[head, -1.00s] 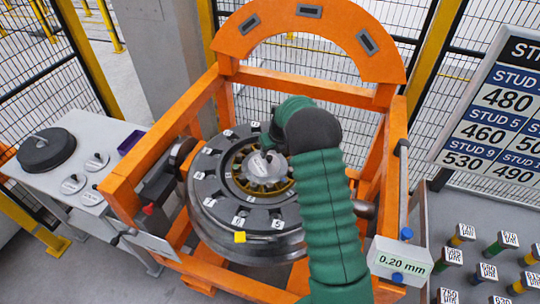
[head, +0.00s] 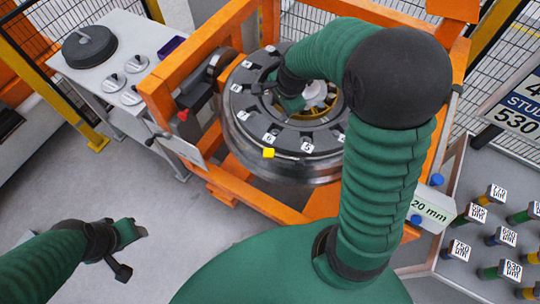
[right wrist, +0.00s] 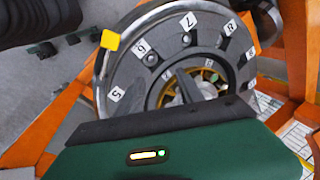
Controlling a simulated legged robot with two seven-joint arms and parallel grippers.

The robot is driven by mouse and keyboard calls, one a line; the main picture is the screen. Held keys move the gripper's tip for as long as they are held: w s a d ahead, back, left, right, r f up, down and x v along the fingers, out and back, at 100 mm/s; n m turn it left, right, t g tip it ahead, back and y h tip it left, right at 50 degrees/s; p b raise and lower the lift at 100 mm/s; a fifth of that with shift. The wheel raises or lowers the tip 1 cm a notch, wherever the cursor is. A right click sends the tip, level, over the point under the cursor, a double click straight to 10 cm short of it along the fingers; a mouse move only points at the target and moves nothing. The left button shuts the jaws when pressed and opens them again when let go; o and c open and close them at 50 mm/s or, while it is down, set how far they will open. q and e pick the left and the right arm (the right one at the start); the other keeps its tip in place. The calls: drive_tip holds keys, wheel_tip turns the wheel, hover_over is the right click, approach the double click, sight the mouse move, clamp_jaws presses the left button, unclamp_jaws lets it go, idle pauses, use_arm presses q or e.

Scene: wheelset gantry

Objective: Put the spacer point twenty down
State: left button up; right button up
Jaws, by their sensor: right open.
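The 0.20 mm label (head: 430,212) is on a white plate at the gantry's right side, partly hidden by my right arm. A pale knobbed piece (head: 315,91) sits at the hub of the dark wheel (head: 262,112); I cannot read a size on it. My right gripper (head: 291,104) is open over the wheel's upper face, left of the hub piece in the head view. In the right wrist view a dark finger (right wrist: 187,85) crosses in front of the hub, hiding part of it. My left gripper (head: 132,253) is open and empty over bare floor.
The orange gantry frame (head: 190,62) surrounds the wheel. Several labelled plugs (head: 490,196) stand on a grey surface at the right.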

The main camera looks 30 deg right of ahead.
drive_tip(key=s+a+f+n+b, duration=0.4)
drive_tip(key=s+a+n, duration=0.7)
drive_tip(key=n, duration=0.7)
wheel_tip(320, 180, down, 3)
drive_tip(key=shift+s+r+g, duration=0.1)
drive_tip(key=shift+s+g, duration=0.2)
